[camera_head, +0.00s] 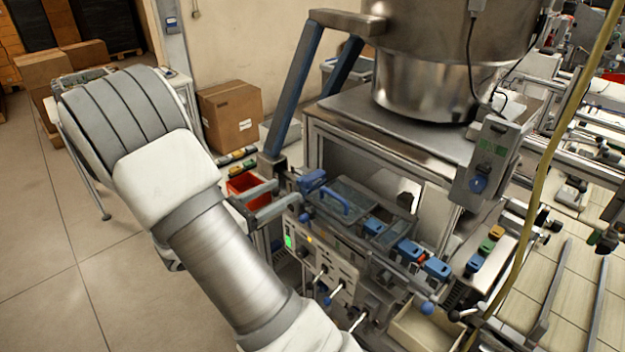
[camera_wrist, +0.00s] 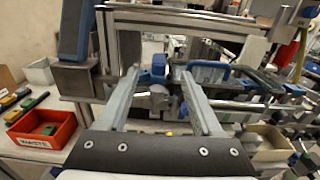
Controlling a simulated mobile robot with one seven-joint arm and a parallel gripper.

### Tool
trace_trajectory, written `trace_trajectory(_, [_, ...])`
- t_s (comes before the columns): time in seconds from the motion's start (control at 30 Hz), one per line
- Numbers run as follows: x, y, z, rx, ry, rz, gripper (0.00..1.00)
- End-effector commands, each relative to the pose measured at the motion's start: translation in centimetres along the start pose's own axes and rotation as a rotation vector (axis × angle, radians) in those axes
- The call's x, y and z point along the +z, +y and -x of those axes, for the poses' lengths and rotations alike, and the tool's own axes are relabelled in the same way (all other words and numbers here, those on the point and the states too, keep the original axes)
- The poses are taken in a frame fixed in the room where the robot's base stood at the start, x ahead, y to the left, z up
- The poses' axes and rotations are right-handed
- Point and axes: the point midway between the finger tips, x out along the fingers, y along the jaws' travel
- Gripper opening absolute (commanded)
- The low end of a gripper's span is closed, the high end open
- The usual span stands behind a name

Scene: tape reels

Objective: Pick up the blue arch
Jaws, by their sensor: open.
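The blue arch (camera_head: 333,203) looks like a curved handle on a clear-topped lid (camera_head: 352,193) at the front of the machine. In the wrist view the blue arch (camera_wrist: 218,73) is right of my fingers, on the dark-framed lid. My gripper (camera_head: 289,191) is open, its two fingers pointing toward the machine, left of the arch and apart from it. In the wrist view my gripper (camera_wrist: 159,77) has nothing between its fingers; a blue knob-like part (camera_wrist: 158,66) shows beyond the gap.
A red waste bin (camera_wrist: 42,128) is at the left, near my gripper. A blue upright post (camera_head: 296,90) and the metal hopper stand (camera_head: 420,128) rise behind. Blue blocks (camera_head: 437,268) and a beige bin (camera_head: 420,330) lie to the right. Open floor is at the left.

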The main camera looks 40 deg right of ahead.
Motion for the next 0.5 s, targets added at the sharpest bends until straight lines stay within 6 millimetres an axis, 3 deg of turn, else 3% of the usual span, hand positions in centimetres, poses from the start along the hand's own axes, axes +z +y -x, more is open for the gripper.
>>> trace_trajectory(0.2, [0.1, -0.1, -4.5, -0.004, 0.001, 0.001, 0.67])
trace_trajectory(0.5, [-0.1, 0.0, -7.0, -0.002, 0.002, 0.0, 0.67])
